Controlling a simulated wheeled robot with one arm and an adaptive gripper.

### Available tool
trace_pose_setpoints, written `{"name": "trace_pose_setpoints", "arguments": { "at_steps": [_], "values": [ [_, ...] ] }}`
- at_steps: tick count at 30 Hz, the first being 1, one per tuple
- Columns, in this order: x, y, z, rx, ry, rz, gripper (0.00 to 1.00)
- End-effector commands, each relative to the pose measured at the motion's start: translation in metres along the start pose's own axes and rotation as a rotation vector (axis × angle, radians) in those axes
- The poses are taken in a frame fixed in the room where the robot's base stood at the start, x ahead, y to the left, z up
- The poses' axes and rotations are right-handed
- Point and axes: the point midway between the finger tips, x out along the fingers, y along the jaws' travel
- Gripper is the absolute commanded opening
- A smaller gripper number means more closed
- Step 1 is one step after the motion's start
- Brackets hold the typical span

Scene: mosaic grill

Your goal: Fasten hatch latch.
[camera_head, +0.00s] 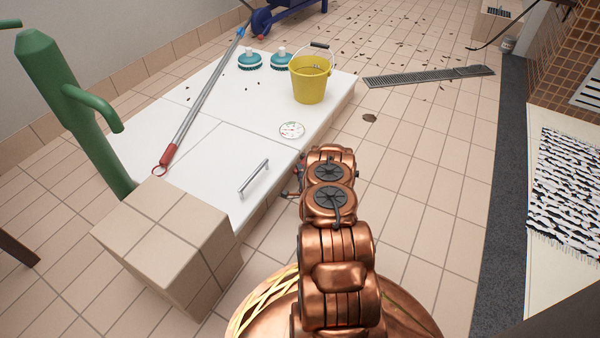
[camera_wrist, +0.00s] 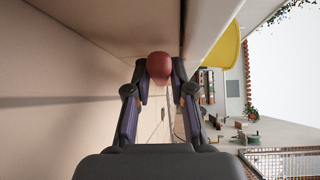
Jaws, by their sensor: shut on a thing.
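My gripper (camera_wrist: 159,78) is shut on a round red knob (camera_wrist: 159,64) in the wrist view, with one finger on each side of it. I take the knob to be the hatch latch; its mount is hidden behind it. It sits close to the pale side wall and the white edge (camera_wrist: 206,28) above it. In the head view the white hatch (camera_head: 207,153) lies flat in the top of a low white bench and looks closed. It has a metal bar handle (camera_head: 254,178). My copper arm hides the knob and most of my gripper there.
A yellow bucket (camera_head: 310,82), a round dial (camera_head: 292,130), teal-based items (camera_head: 250,61) and a red-handled pole (camera_head: 205,95) rest on the bench. A tiled block (camera_head: 165,235) and green pump (camera_head: 75,110) stand at left. Tiled floor right of my arm is clear.

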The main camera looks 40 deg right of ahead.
Motion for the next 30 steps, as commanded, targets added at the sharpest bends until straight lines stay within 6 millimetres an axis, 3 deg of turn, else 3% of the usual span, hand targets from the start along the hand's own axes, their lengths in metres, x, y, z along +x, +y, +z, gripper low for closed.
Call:
{"name": "trace_pose_setpoints", "arguments": {
  "at_steps": [30],
  "values": [
    [0.001, 0.012, -0.002, -0.088, 0.002, -0.084, 0.00]
  ]
}}
